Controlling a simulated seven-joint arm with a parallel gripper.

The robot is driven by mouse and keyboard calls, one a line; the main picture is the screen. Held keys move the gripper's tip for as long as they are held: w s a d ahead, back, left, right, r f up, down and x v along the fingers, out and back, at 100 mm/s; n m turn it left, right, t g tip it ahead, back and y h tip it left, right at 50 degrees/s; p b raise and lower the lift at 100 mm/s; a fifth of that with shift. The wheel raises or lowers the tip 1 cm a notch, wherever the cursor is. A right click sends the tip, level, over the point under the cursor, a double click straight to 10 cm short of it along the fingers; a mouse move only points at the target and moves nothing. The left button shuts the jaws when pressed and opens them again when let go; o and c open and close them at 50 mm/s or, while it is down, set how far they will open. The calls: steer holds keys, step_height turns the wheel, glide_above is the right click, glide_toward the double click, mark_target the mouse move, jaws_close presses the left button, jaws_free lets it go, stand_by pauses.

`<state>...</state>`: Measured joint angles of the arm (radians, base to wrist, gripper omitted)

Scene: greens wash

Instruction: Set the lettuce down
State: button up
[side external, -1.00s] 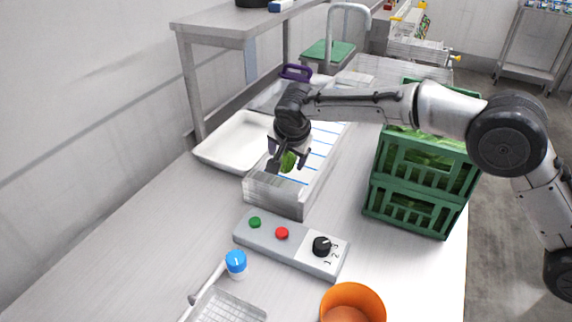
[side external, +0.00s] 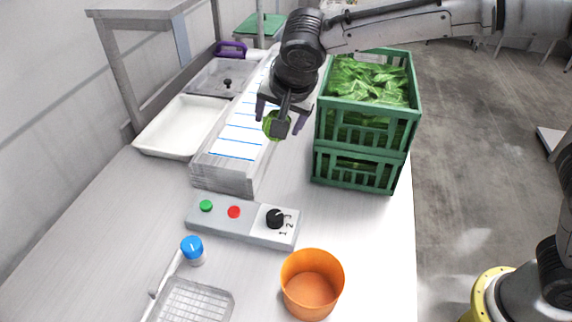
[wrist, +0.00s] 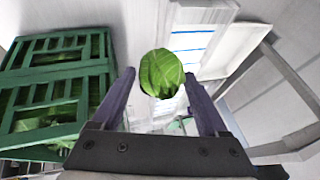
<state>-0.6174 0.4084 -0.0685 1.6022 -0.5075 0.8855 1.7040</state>
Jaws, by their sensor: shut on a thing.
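A green lettuce (side external: 275,125) is between the dark fingers of my gripper (side external: 282,120), which is shut on it. The lettuce also shows in the wrist view (wrist: 161,73), at the far ends of the two purple fingers (wrist: 160,95). In the side view it appears held above the right side of the long metal channel with blue cross lines (side external: 235,148). The exact height of the lettuce above the channel is hard to judge. Part of the lettuce is hidden by a finger.
Stacked green crates (side external: 360,172) with leafy greens stand close right of the channel. A white tray (side external: 150,147) lies to its left. A button box (side external: 245,222), orange cup (side external: 312,284), blue-capped bottle (side external: 192,250) and wire basket (side external: 193,302) occupy the front.

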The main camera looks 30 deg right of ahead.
steer(key=s+f+n+y, duration=0.1)
steer(key=s+f+n, duration=0.1)
steer(key=shift+n, duration=0.3)
steer(key=s+d+r+n+g+y, duration=0.1)
steer(key=s+n+y, duration=0.15)
steer(key=s, duration=0.75)
steer(key=s+d+r+n+y, duration=0.15)
steer(key=s+n, duration=0.25)
steer(key=s, duration=0.5)
steer(key=s+d+r+n+g+y, duration=0.15)
steer(key=s+n, duration=0.25)
steer(key=s, duration=0.6)
steer(key=w+a+f, duration=0.8)
steer(key=a+f, duration=0.2)
steer(key=f, duration=0.3)
steer(key=shift+w+a+f, duration=0.15)
steer(key=shift+w+a, duration=0.05)
steer(key=shift+a, duration=0.1)
steer(key=shift+f+h, duration=0.25)
steer(key=shift+f, duration=0.35)
